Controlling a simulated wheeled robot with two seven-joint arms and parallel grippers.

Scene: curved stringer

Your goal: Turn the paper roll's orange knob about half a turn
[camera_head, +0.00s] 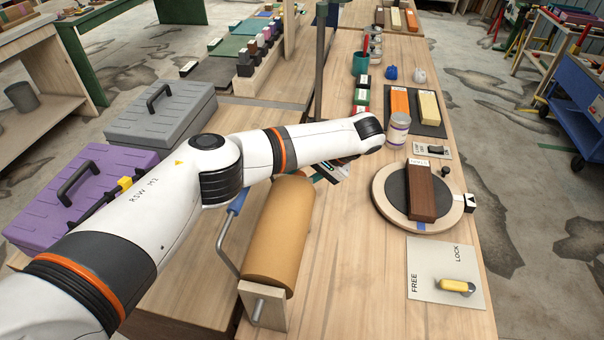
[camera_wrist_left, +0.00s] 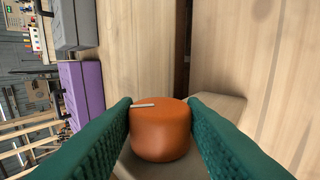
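The paper roll (camera_head: 279,237) lies brown on its holder on the bench, under my left arm. Its orange knob (camera_wrist_left: 160,131), with a pale pointer line on top directed left, shows in the left wrist view. My left gripper (camera_wrist_left: 160,101) has its two green ridged fingers on either side of the knob, their tips meeting its edges, so it looks shut on it. In the head view my left arm crosses over the roll and hides the knob and most of that gripper. My right gripper is not in view.
A round turntable (camera_head: 381,196) with a dark brown block stands to the right. A FREE/LOCK plate (camera_head: 422,268) with a yellow lever lies in front of it. A labelled jar (camera_head: 397,130) stands behind. Purple (camera_head: 82,190) and grey (camera_head: 160,112) toolboxes stand at left.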

